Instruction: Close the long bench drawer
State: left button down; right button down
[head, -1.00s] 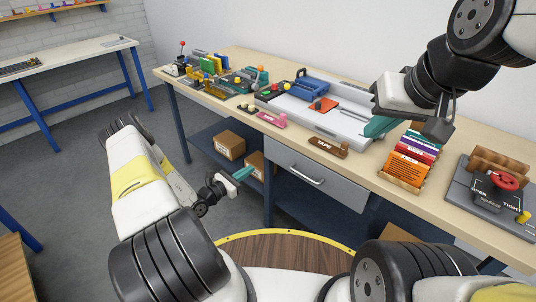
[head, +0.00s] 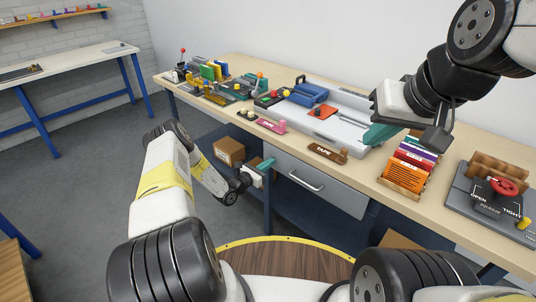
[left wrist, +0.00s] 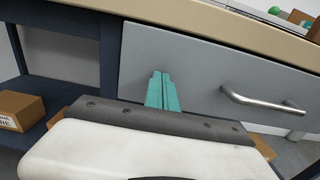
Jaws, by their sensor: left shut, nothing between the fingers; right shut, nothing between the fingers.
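The long bench drawer (head: 340,196) is a grey front with a silver bar handle (head: 306,181) under the wooden bench top. It looks flush or nearly so with the bench frame; I cannot tell how far it stands out. In the left wrist view the drawer front (left wrist: 205,75) and its handle (left wrist: 262,103) fill the middle. My left gripper (head: 267,164) is shut and empty, its green fingertips close in front of the drawer's left end, left of the handle. In the wrist view the fingers (left wrist: 160,90) point at the front; contact is unclear. My right gripper (head: 380,134) is shut and empty above the bench top.
Cardboard boxes (head: 229,151) sit on the blue lower shelf. Floor at the left is clear.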

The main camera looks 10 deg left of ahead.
aim_at(276, 157)
pick_arm(q)
jog(key=shift+w+d, duration=0.1)
jog(key=x, duration=0.4)
jog(key=shift+w+r, duration=0.15)
jog(key=shift+w, duration=0.05)
dwell(0.4)
